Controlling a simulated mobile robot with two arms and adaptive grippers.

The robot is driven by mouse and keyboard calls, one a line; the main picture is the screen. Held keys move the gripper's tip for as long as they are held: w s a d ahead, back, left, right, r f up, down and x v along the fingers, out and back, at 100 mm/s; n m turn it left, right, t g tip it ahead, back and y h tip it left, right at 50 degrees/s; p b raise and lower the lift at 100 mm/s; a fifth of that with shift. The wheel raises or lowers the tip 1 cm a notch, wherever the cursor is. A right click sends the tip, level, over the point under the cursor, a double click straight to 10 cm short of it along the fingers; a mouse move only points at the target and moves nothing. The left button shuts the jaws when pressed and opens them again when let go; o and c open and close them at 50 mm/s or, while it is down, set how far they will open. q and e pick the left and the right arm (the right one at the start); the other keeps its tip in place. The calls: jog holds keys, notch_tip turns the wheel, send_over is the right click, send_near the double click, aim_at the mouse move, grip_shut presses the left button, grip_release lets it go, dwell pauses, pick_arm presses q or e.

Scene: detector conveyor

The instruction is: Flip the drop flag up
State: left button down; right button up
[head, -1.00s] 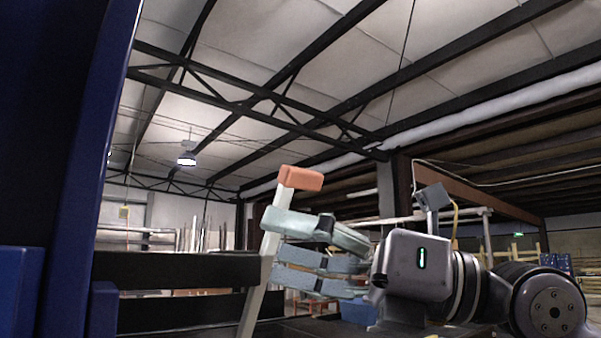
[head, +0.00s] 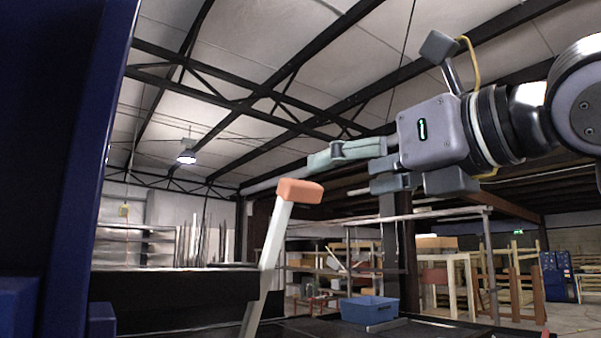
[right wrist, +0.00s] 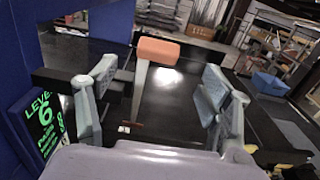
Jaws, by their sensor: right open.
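The drop flag looks to be the pale post (head: 268,250) with an orange block (head: 299,191) on top. It stands upright with a slight lean to the right, beside the dark rail. My right gripper (head: 342,174) is open and empty, up and to the right of the orange block, with its fingers pointing left. In the right wrist view the orange block (right wrist: 158,51) and post (right wrist: 139,90) show between and beyond the two spread fingers. I cannot tell from the head view whether any finger touches it. My left gripper is not in view.
A dark blue panel (head: 60,120) fills the left side. A black rail (head: 170,300) runs behind the post. A blue bin (head: 369,309) sits at the right on the dark surface. A screen with green text (right wrist: 45,123) shows at the wrist view's left.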

aim_at(304, 182)
jog(key=p+x, duration=0.4)
jog(key=x, duration=0.5)
jog(key=shift+w+a+r, duration=0.15)
jog(key=shift+w+a, duration=0.1)
jog(key=shift+w, duration=0.05)
jog(key=shift+w+a, duration=0.35)
jog(key=shift+w, duration=0.05)
jog(key=shift+d, duration=0.1)
jog(key=shift+c, duration=0.5)
jog(key=c, duration=1.6)
jog(key=shift+f, duration=0.2)
